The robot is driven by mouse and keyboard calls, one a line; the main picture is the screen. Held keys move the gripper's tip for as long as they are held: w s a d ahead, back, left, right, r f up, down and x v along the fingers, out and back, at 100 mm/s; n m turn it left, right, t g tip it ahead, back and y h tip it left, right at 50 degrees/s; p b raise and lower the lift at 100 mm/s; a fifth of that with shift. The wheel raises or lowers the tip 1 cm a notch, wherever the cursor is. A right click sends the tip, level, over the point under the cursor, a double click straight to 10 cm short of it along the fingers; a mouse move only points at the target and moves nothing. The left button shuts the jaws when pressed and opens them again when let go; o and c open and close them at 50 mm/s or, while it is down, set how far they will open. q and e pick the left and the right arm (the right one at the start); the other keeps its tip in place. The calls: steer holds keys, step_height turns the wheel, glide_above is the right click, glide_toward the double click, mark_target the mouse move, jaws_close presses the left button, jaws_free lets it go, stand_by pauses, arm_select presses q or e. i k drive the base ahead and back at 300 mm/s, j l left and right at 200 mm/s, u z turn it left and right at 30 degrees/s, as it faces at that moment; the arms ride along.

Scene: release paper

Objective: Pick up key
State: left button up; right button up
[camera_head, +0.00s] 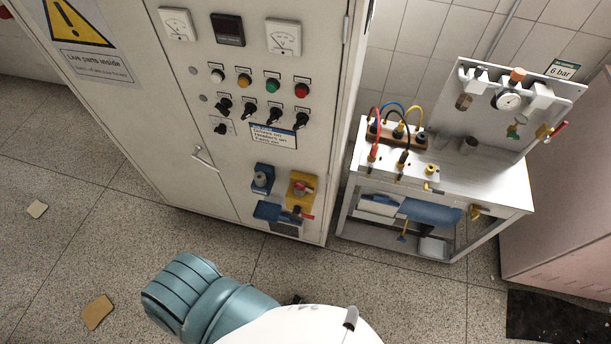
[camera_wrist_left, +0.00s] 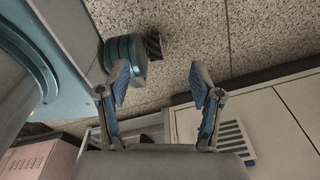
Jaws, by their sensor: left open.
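I cannot make out a key for certain in either view. On the grey cabinet (camera_head: 140,90) in the head view, a yellow lock block (camera_head: 302,186) with a red part sits low on the door. A blue block (camera_head: 262,178) is beside it, and a small red piece (camera_head: 307,216) sticks out below. My left gripper (camera_wrist_left: 161,84) shows in the left wrist view, its two blue-padded fingers spread apart with nothing between them. It is not visible in the head view. My right gripper is in neither view.
A white workbench (camera_head: 480,187) with cables, a gauge (camera_head: 508,100) and valves stands right of the cabinet. A pink-grey cabinet (camera_head: 565,190) is at the far right. Cardboard scraps (camera_head: 97,313) lie on the speckled floor, which is mostly clear in front of the cabinet.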

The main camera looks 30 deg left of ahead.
mark_target(297, 185)
steer(key=i+l+u, duration=0.15)
steer(key=u, duration=0.3)
steer(key=l+u, duration=0.3)
steer(key=u, duration=0.2)
steer(key=i+l+u, duration=0.1)
steer(key=l+u, duration=0.2)
steer(key=u, duration=0.15)
